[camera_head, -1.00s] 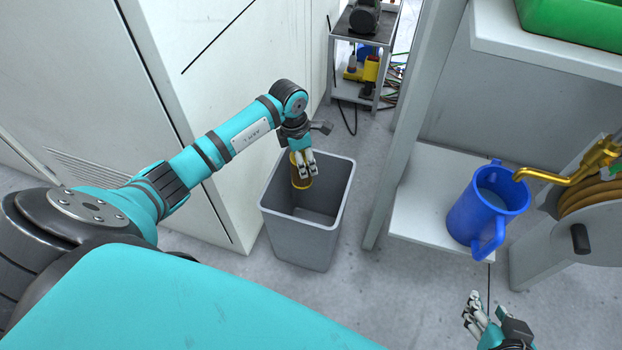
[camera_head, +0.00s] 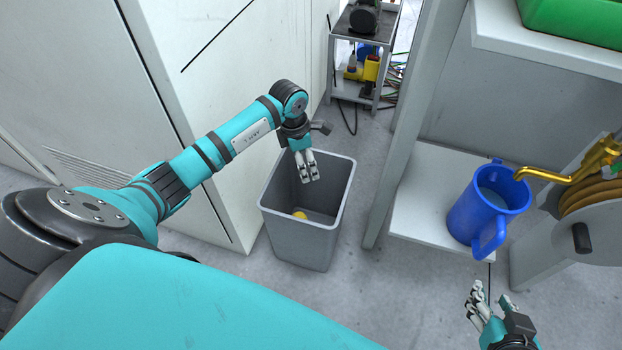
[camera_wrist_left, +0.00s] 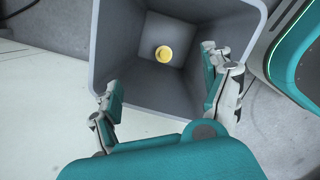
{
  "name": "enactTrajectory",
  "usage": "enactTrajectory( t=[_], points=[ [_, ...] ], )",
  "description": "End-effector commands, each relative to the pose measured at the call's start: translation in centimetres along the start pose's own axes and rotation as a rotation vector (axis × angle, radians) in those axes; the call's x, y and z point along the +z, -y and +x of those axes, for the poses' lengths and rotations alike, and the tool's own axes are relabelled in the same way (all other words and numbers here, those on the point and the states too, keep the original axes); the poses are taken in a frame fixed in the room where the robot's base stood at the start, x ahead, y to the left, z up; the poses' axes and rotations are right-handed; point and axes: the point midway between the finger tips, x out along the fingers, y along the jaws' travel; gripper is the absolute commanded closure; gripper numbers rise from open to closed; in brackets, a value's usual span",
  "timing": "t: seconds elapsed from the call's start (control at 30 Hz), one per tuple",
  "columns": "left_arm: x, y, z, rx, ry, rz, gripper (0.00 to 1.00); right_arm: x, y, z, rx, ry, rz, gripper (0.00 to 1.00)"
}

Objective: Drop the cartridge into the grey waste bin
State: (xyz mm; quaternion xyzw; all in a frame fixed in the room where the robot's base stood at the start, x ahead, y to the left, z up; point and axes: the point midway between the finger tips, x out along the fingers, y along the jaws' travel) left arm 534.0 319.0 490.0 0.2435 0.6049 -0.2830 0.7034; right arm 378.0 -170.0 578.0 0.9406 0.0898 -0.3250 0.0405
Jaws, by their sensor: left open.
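The grey waste bin (camera_head: 302,244) stands on the floor beside the white cabinet. The yellow cartridge (camera_head: 299,215) is down inside it, mostly hidden by the bin's front wall in the head view. In the left wrist view the cartridge (camera_wrist_left: 164,54) shows as a round yellow end at the bottom of the bin (camera_wrist_left: 118,58). My left gripper (camera_head: 308,179) is over the bin's opening, empty, with its fingers apart in the left wrist view (camera_wrist_left: 160,100). My right gripper (camera_head: 494,298) is at the bottom right, empty, with its fingers spread.
A white cabinet (camera_head: 215,110) stands close on the bin's left. A blue jug (camera_head: 470,222) stands on a low white shelf (camera_head: 420,215) at right, under a brass tap (camera_head: 570,175). A small cart (camera_head: 350,90) stands behind. Floor around the bin's front is clear.

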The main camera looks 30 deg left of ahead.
Motion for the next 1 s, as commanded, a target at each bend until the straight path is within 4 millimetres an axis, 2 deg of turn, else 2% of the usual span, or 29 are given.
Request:
enactTrajectory(
  t=[0.17,0.27,0.5,0.7,0.83,1.0],
  points=[
    [0.0,-0.1,-1.0,0.003,0.001,0.001,0.18,0.0,0.0,0.0,-0.001,0.001,0.000,0.60],
    [0.0,-0.2,-2.6,0.004,0.001,0.001,0.18,0.0,0.0,0.0,0.000,0.001,0.000,0.60],
    [0.1,-0.2,-7.8,0.005,0.002,0.001,0.18,0.0,0.0,0.0,0.000,0.001,0.000,0.60],
    [0.0,-0.1,-10.9,0.002,0.001,0.001,0.18,0.0,0.0,0.0,0.000,0.001,0.000,0.60],
    [0.0,0.0,-11.8,0.001,0.000,0.000,0.18,0.0,0.0,0.0,0.000,0.001,0.000,0.60],
    [0.0,0.0,-12.0,-0.001,0.000,0.000,0.18,0.0,0.0,0.0,0.000,0.000,0.000,0.60]
  ],
)
